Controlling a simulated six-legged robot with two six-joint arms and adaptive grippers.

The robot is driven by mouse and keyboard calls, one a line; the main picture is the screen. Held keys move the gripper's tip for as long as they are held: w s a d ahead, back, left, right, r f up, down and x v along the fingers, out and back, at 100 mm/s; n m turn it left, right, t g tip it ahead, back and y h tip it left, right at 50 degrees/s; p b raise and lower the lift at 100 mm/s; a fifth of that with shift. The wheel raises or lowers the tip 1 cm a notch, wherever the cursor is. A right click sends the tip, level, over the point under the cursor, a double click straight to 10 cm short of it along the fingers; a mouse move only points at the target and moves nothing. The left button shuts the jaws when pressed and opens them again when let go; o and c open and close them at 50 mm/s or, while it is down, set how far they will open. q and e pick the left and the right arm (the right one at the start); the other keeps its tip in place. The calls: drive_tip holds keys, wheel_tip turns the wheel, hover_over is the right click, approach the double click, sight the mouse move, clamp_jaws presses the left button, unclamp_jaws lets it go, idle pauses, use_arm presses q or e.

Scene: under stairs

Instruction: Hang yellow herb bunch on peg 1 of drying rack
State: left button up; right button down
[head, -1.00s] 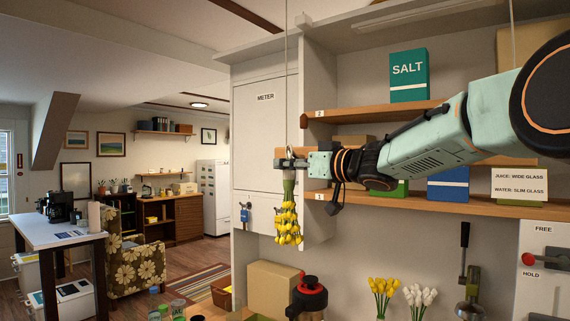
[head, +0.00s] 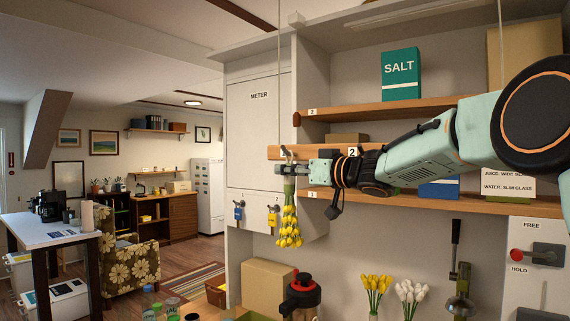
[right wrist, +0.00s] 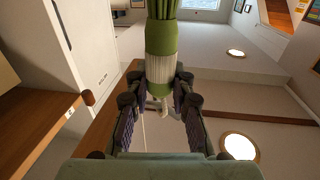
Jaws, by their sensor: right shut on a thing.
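The yellow herb bunch (head: 289,226) hangs flowers down from my right gripper (head: 289,169), its green stems just below the fingers. In the right wrist view its pale-bound stems (right wrist: 162,68) stand between the tips of my right gripper (right wrist: 160,92). The drying rack's wooden bar (head: 318,151) hangs level just above and behind my gripper, with a "2" label on it. A small pale peg or hook (head: 284,153) shows at its left end, close above the fingers. I cannot tell whether the bunch's loop is around it. My left gripper is out of view.
Wall shelves stand behind my right arm, with a salt box (head: 401,75) on the upper one. Below are a red-and-black flask (head: 301,295), a cardboard box (head: 268,284), and yellow (head: 375,287) and white flowers (head: 409,292).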

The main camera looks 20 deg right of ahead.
drive_tip(key=shift+d, duration=0.25)
drive_tip(key=shift+a+r, duration=0.2)
drive_tip(key=shift+a, duration=0.15)
drive_tip(key=c, duration=1.5)
unclamp_jaws()
drive_tip(key=shift+d, duration=0.1)
drive_tip(key=o, duration=0.4)
drive_tip(key=shift+r, duration=0.2)
drive_tip(key=shift+o, duration=0.5)
drive_tip(key=o, duration=0.5)
drive_tip(key=shift+r, duration=0.1)
